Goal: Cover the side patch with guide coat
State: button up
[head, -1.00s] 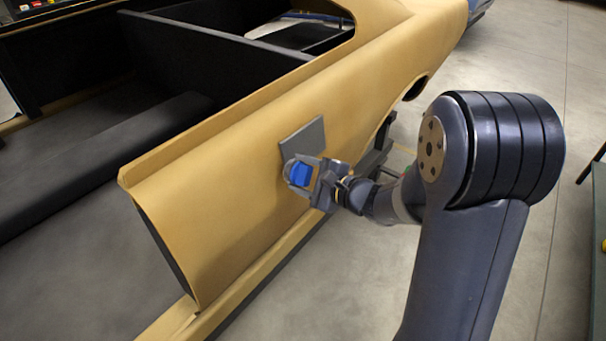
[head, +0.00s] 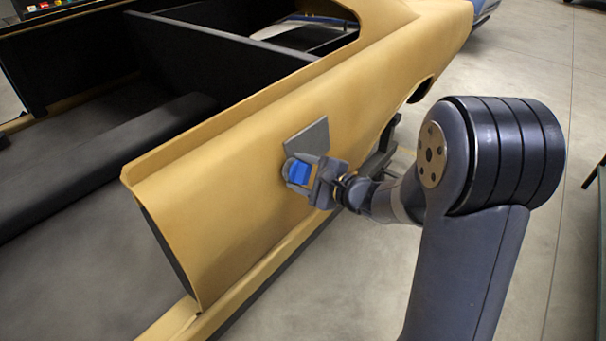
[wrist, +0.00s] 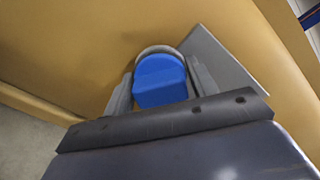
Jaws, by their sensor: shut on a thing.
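The side patch (head: 308,138) is a dark grey square on the tan side of the car shell (head: 225,215). It also shows in the wrist view (wrist: 222,62), to the right of my gripper. My gripper (head: 305,178) is shut on a blue block-like applicator (head: 298,173) with a pale grey round pad. In the wrist view the applicator (wrist: 160,82) sits between the two fingers, its pad edge (wrist: 158,50) toward the panel. The pad overlaps the patch's lower left part in the head view. Whether it presses on the surface I cannot tell.
The open shell with a black interior (head: 90,170) fills the left. A dark stand (head: 380,155) is behind my wrist. The grey concrete floor (head: 340,285) is clear in front of the panel. A dark green bench edge (head: 600,210) stands at the far right.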

aim_at(314, 149)
jog(key=shift+w+a, duration=0.1)
jog(key=shift+a, duration=0.1)
jog(key=shift+w+d+b, duration=0.45)
jog(key=shift+w+d, duration=0.65)
jog(key=shift+w, duration=0.1)
jog(key=shift+w+d+b, duration=0.2)
jog(key=shift+w+d, duration=0.45)
jog(key=shift+w, duration=0.25)
jog(key=shift+w+d+b, duration=0.2)
jog(key=shift+w+d, duration=0.5)
jog(key=shift+w, duration=0.2)
jog(key=shift+w+d+b, duration=0.2)
jog(key=shift+w+d, duration=0.45)
jog(key=shift+w, duration=0.25)
jog(key=w+d, duration=0.4)
jog(key=w, duration=0.1)
jog(key=shift+w+d+b, duration=0.15)
jog(key=shift+d+b, duration=0.05)
jog(key=shift+b, duration=0.25)
jog(key=shift+f, duration=0.1)
